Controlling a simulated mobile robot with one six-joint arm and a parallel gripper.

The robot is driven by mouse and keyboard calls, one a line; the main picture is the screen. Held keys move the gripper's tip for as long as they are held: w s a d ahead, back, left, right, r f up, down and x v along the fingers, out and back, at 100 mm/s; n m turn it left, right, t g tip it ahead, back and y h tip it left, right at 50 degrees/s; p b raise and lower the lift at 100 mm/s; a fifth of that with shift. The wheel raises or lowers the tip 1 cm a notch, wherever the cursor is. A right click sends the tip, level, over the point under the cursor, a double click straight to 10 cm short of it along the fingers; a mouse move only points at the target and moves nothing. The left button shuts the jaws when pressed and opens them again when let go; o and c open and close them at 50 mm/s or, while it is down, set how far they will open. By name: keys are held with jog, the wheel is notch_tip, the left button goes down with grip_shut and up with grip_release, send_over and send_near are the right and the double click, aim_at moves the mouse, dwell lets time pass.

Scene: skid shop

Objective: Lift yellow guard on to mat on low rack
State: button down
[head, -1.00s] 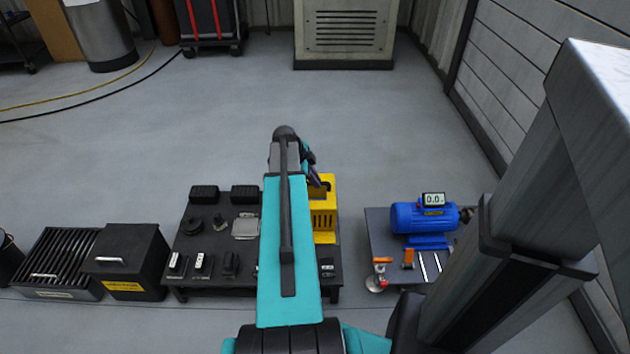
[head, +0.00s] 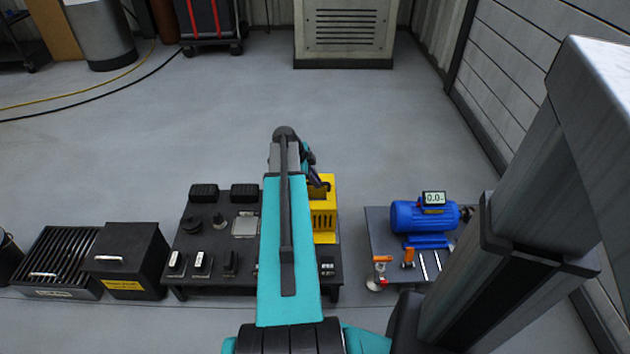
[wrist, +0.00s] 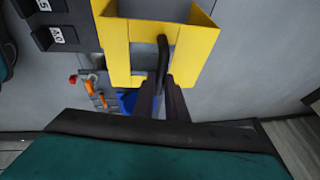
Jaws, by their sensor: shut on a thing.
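The yellow guard (head: 324,215) is a slotted box-like piece at the right end of the low black rack (head: 250,277), partly hidden behind my arm in the head view. In the wrist view the yellow guard (wrist: 190,50) fills the upper middle, with a black handle bar. My gripper (wrist: 163,88) is shut on that handle, its dark fingers on either side of it. In the head view my gripper (head: 318,181) shows at the guard's top. I cannot tell whether the guard touches the rack. No mat can be made out clearly.
Several dark parts and switches (head: 202,260) cover the rack's left part. A low stand with a blue motor (head: 424,216) and orange clamps is to the right, past a floor gap. A black box (head: 127,262) and grille (head: 55,258) stand left.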

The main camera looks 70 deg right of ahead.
jog(key=c, duration=1.2)
grip_release()
jog(key=shift+r+p, duration=2.15)
jog(key=shift+r, duration=1.9)
jog(key=shift+w, duration=0.15)
